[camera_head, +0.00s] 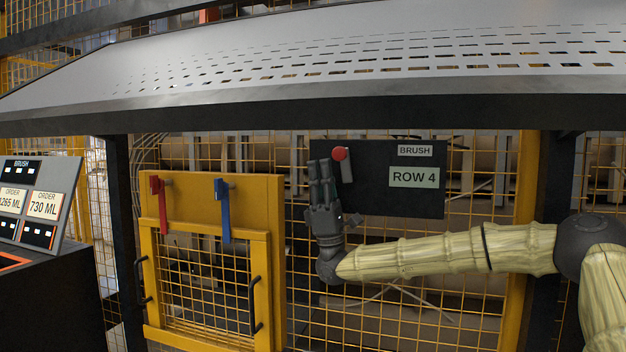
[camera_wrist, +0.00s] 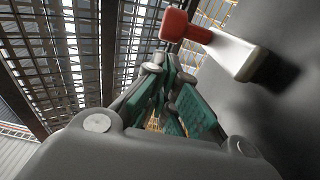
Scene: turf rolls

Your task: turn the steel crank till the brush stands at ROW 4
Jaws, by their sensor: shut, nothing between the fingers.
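The steel crank (camera_head: 347,174) is on a black panel (camera_head: 410,203), with its red knob (camera_head: 340,154) at the upper end and its arm pointing up, tilted slightly left. In the wrist view the crank arm (camera_wrist: 230,52) and red knob (camera_wrist: 180,25) show beyond my fingers. A label reads BRUSH (camera_head: 415,150), and the display under it reads ROW 4 (camera_head: 414,177). My gripper (camera_head: 320,168) is shut and empty just left of the knob. Its green-padded fingers (camera_wrist: 168,75) point toward the knob; I cannot tell whether they touch it. The brush itself is not identifiable.
A grey slotted deck (camera_head: 370,50) spans above the panel. To the left is a yellow mesh gate (camera_head: 262,290) with a red handle (camera_head: 158,200) and a blue handle (camera_head: 222,205). A console (camera_head: 45,205) with order displays stands at far left. Yellow mesh lies behind.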

